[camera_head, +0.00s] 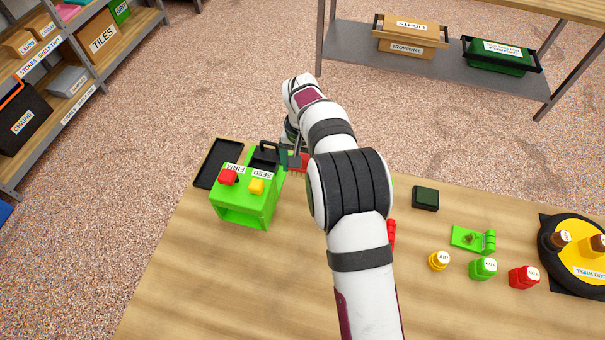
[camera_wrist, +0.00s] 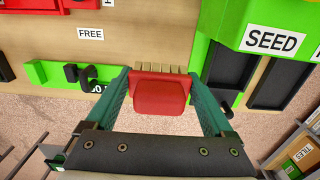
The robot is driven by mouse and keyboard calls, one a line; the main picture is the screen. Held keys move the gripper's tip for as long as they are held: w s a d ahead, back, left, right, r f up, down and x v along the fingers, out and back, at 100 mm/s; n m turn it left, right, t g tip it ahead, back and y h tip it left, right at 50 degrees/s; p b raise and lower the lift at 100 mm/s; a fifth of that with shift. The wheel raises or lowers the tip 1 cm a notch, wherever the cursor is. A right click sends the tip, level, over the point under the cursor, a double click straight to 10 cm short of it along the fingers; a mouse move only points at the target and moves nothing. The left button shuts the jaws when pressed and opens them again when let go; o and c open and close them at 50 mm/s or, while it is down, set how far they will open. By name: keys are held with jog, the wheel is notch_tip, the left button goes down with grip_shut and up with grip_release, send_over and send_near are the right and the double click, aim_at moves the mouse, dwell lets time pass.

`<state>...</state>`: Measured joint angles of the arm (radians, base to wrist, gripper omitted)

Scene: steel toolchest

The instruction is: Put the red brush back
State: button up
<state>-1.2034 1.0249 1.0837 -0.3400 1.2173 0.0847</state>
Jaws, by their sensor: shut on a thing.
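The red brush (camera_wrist: 160,94) is between the teal fingers of my gripper (camera_wrist: 160,82) in the wrist view, with its pale bristles pointing away from the wrist. My gripper is shut on it. In the head view the brush (camera_head: 299,162) shows as a small red patch beside the far right side of the green stand, partly hidden by my arm. In the wrist view a low green holder (camera_wrist: 45,73) with a black hook (camera_wrist: 78,76) is left of the brush. A "FREE" label (camera_wrist: 90,33) lies on the wood above that holder.
The green stand (camera_head: 242,208) carries "FIRM" and "SEED" labels, a red knob (camera_head: 228,177) and a yellow knob (camera_head: 256,186). A black tray (camera_head: 205,183) lies left of it. Several bottles, a dark block (camera_head: 425,198) and a yellow wheel (camera_head: 573,262) stand right of my arm.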

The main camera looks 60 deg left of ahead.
aim_at(302, 177)
jog(key=shift+f, duration=2)
jog(key=o, duration=1)
jog(key=shift+f, duration=0.15)
